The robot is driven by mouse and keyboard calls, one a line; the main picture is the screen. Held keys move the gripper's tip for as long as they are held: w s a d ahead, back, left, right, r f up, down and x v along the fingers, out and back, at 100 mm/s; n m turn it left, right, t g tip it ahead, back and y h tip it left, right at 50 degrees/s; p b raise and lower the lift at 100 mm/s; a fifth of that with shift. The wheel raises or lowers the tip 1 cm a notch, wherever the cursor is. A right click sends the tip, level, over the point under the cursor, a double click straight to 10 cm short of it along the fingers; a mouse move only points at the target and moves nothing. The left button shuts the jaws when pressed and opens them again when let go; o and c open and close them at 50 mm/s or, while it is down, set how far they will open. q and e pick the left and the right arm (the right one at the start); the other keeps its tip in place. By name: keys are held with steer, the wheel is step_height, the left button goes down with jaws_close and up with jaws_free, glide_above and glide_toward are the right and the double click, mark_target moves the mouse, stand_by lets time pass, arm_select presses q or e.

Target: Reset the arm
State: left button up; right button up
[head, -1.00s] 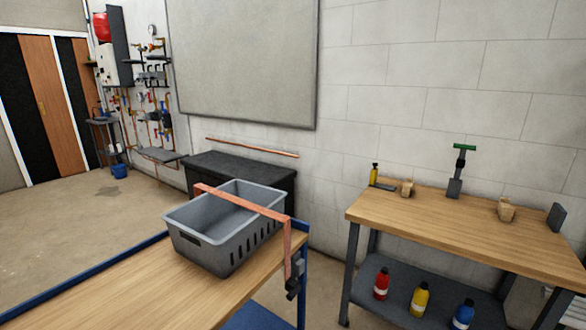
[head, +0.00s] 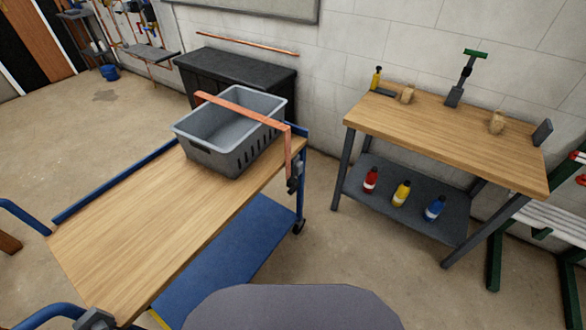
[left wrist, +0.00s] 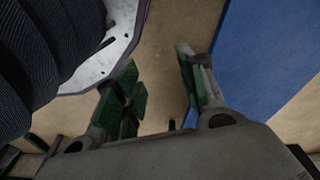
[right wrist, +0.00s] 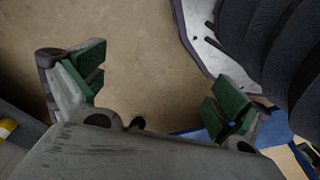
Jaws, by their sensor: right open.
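My left gripper (left wrist: 160,75) shows in the left wrist view, its two green-padded fingers apart with only bare floor between them. My right gripper (right wrist: 155,78) shows in the right wrist view, also with its fingers apart and empty. Neither gripper shows in the head view. A flat copper-coloured bar (head: 240,112) runs across the top of a grey basket (head: 232,165). I cannot tell whether the bar touches the basket.
The basket stands on the far end of a wooden-topped blue cart (head: 130,235). Right of it is a wooden workbench (head: 440,135) with red, yellow and blue bottles on its lower shelf (head: 445,220). A black chest (head: 235,70) stands by the wall. Floor between cart and workbench is clear.

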arm_select(q)
steer(key=s+a+r+p, duration=0.1)
steer(key=s+a+p, duration=0.2)
steer(key=s+p, duration=0.5)
steer(key=s+a+r+p, duration=0.1)
steer(key=s+a+p, duration=0.1)
steer(key=s+p, duration=0.7)
steer(key=shift+s+a+r+g+y, duration=0.2)
steer(key=shift+a+r+g+y, duration=0.1)
steer(key=shift+a+r, duration=0.1)
arm_select(e)
steer(key=s+d+r, duration=0.1)
steer(key=s+d, duration=0.2)
steer(key=s, duration=0.5)
steer(key=s+d+r, duration=0.1)
steer(key=s+d, duration=0.1)
steer(key=s, duration=0.7)
steer(key=shift+s+d+r+g+h, duration=0.25)
steer(key=shift+d+r+g+h, duration=0.05)
steer(key=shift+d+r, duration=0.1)
arm_select(q)
steer(key=shift+s, duration=0.15)
arm_select(e)
steer(key=shift+w, duration=0.15)
